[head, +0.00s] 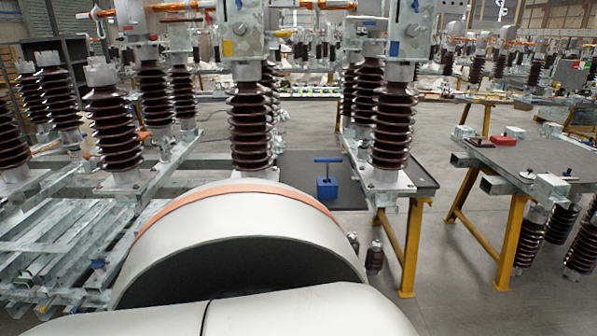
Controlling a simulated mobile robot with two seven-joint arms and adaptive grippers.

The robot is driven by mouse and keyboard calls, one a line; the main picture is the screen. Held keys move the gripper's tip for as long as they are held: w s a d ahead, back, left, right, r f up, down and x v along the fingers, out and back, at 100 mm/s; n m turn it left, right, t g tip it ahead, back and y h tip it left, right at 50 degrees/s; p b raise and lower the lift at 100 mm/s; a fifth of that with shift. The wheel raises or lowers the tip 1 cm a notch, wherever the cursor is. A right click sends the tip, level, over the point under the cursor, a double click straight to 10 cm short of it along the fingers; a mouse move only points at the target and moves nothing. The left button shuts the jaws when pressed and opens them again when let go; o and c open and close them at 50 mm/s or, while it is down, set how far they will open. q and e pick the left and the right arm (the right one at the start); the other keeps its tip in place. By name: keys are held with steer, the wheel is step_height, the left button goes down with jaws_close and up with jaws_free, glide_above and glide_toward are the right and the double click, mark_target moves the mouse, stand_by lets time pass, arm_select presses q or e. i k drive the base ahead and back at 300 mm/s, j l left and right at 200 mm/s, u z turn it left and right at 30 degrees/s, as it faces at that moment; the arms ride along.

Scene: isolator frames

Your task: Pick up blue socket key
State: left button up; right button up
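A blue T-handled tool with a blue block-shaped base (327,187), which looks like the blue socket key, stands upright on a dark table top (345,193) near the middle of the head view. It sits between two brown ribbed insulators. Neither of my grippers shows in the view. A large white rounded part with an orange band, probably mine, fills the lower middle and hides the near side of the table.
Brown ribbed insulators (392,125) and (249,125) stand on galvanized frames beside the tool. A second dark table (535,165) on yellow legs stands right, with a red item (503,140) on it. Grey floor (455,270) is clear between the tables.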

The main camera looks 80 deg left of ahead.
mark_target(327, 159)
steer(key=u, duration=2.35)
steer(key=i+j+u, duration=0.1)
steer(key=i+u, duration=0.2)
steer(key=i, duration=0.05)
